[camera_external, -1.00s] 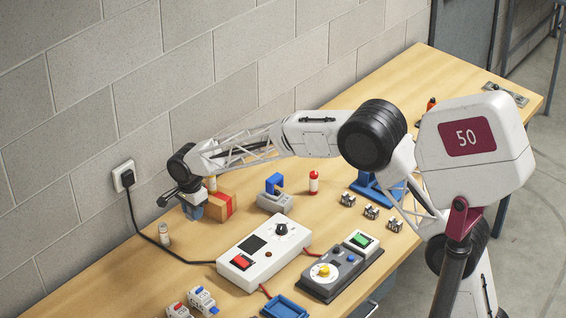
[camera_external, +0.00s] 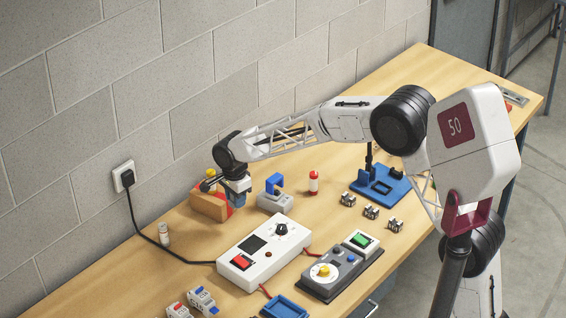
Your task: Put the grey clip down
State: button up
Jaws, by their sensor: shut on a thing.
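My gripper (camera_external: 237,196) points down beside the right end of a brown box with a red band. Its blue lower part is low, close to the table. The jaws are shut; the thing between them is too small and hidden to make out, and I take it to be the grey clip. Three small grey metal clips, (camera_external: 348,199), (camera_external: 371,211) and (camera_external: 394,225), stand in a row on the table at the right, apart from my gripper.
The brown box (camera_external: 208,204) is just left of my gripper. A grey block with a blue bracket (camera_external: 275,200) is close on its right. A white control box (camera_external: 262,265), a red-topped bottle (camera_external: 313,183) and a blue fixture (camera_external: 381,188) stand around.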

jog(key=w+d+m, duration=0.1)
jog(key=d, duration=1.2)
jog(key=m, duration=0.2)
send_over(317, 224)
jog(key=shift+f, duration=0.15)
jog(key=shift+f, duration=0.1)
jog(key=shift+f, duration=3.05)
jog(key=shift+f, duration=0.1)
jog(key=shift+a+f, duration=0.1)
jog(key=shift+f, duration=1.7)
jog(key=shift+f, duration=0.1)
jog(key=o, duration=0.9)
